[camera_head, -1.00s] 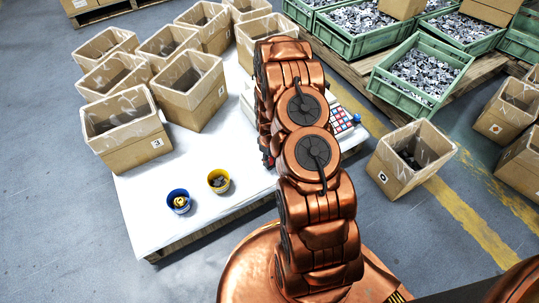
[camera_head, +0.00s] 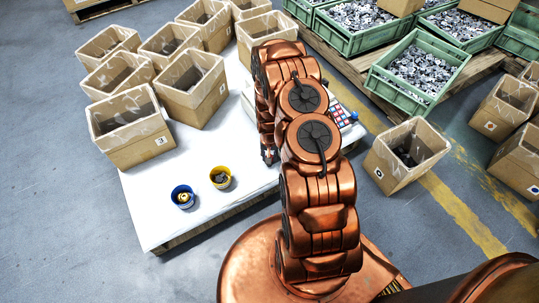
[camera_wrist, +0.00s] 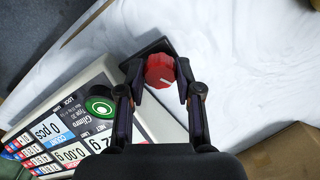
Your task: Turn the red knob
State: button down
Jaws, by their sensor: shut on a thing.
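The red knob (camera_wrist: 160,71) sits on a small dark base beside a scale with a display in the wrist view. It has a light mark on its face. My gripper (camera_wrist: 161,82) is around the knob, with one dark finger on each side, shut on it.
Blue (camera_head: 182,197) and yellow (camera_head: 221,178) cups stand on the white table (camera_head: 150,220). Several cardboard boxes (camera_head: 130,125) crowd its back left. Another box (camera_head: 385,165) stands right.

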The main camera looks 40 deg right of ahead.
jog(key=m+b, duration=0.1)
jog(key=m, duration=0.3)
jog(key=shift+m, duration=0.3)
jog(key=shift+m+b, duration=0.6)
jog(key=shift+m, duration=1.2)
jog(key=c, duration=0.8)
grip_release()
jog(key=shift+o, duration=0.2)
notch_tip(320, 180, up, 12)
